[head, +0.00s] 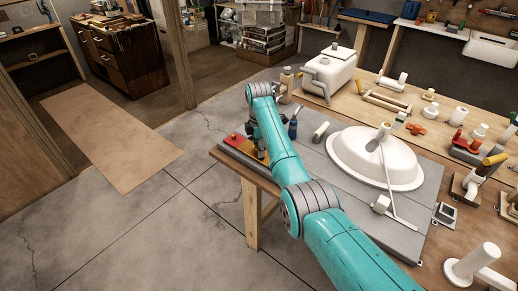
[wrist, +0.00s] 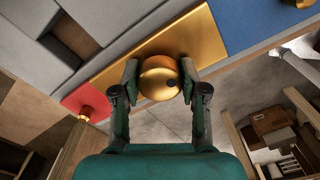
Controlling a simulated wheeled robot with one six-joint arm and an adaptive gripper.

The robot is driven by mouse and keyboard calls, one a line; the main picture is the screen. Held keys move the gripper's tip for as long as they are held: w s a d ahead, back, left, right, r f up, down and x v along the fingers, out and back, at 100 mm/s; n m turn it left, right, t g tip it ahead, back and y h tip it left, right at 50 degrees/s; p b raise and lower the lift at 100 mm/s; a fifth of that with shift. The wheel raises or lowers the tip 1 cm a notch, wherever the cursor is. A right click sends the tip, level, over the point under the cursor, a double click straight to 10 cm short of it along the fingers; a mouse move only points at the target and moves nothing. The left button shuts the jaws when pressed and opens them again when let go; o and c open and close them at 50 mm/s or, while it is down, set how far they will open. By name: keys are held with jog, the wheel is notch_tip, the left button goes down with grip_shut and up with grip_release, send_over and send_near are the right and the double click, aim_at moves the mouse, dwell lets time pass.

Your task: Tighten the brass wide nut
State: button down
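The brass wide nut (wrist: 158,82) is a round, gold-coloured piece with a dark spot on its face. It stands at the yellow panel (wrist: 196,42) in the wrist view. My gripper (wrist: 160,80) has one finger on each side of the nut, and both pads appear to touch it. In the head view my gripper (head: 256,142) is at the left end of the workbench, by the red panel (head: 235,140). My arm hides the nut there.
A smaller brass knob (wrist: 86,112) is at the red panel, and another (wrist: 297,3) is at the blue panel (wrist: 250,20).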

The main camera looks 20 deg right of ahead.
jog(key=m, duration=0.8)
jog(key=shift+m, duration=0.4)
jog(key=m, duration=0.4)
jog(key=shift+f, duration=0.1)
jog(key=m, duration=0.4)
jog(key=shift+m, duration=0.4)
jog(key=c, duration=0.8)
grip_release()
jog(key=shift+f, duration=0.1)
jog(key=shift+o, duration=0.2)
